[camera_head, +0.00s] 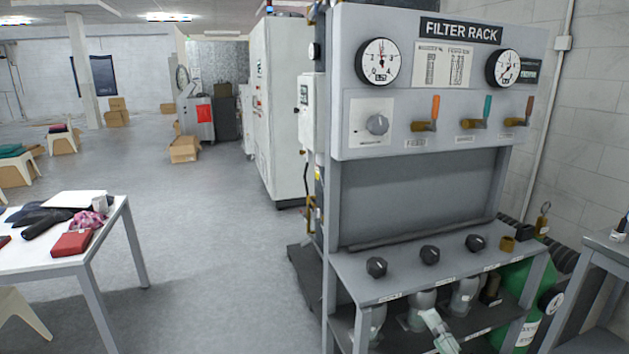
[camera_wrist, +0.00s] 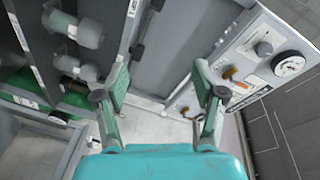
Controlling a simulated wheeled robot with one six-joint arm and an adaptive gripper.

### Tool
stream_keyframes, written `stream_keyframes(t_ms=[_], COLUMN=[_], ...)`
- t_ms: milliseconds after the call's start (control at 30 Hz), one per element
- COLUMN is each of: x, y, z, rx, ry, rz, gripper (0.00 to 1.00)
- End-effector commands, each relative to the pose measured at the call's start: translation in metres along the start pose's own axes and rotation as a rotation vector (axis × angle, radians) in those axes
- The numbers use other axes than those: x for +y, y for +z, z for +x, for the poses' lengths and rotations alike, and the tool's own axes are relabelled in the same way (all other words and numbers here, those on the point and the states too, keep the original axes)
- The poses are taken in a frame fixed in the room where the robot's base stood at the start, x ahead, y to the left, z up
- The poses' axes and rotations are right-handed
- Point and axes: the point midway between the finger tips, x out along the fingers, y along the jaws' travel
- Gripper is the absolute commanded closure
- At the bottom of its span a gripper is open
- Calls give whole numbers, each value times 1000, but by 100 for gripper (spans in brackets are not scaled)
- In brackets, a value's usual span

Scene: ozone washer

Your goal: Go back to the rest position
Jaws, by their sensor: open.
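My gripper (camera_wrist: 160,85) shows in the wrist view with its two fingers spread wide apart. Nothing is between the fingers. The wrist view is tilted: the filter rack (camera_wrist: 232,62) panel with a gauge and levers lies beyond the right finger, and its lower shelf with grey filter housings (camera_wrist: 85,35) lies to the left. The fingers appear apart from the rack. In the head view, the filter rack (camera_head: 420,200) stands at the right.
A white table (camera_head: 100,235) with cloths and a red box (camera_head: 72,244) stands at the left. Another table (camera_head: 605,250) is at the right edge, near a green cylinder (camera_head: 518,275). A tall white cabinet (camera_head: 285,110) stands behind the rack. The floor (camera_head: 200,240) between is clear.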

Motion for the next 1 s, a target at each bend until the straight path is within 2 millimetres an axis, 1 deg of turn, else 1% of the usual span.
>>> stream_keyframes(t_ms=[33, 200, 367, 500, 667, 800, 967, 1000], x=[16, 57, 90, 116, 140, 156, 168, 170], y=[11, 39, 64, 84, 105, 122, 138, 142], z=[-8, -35, -66, -98, -138, -176, -221, -233], rx=[2, 21, 32, 37, 33, 22, 3, -3], ry=[18, 60, 101, 135, 172, 201, 227, 233], rz=[-18, -101, -192, -279, -387, -489, -609, -638], gripper=[30, 30, 30, 30, 30, 30, 30, 30])
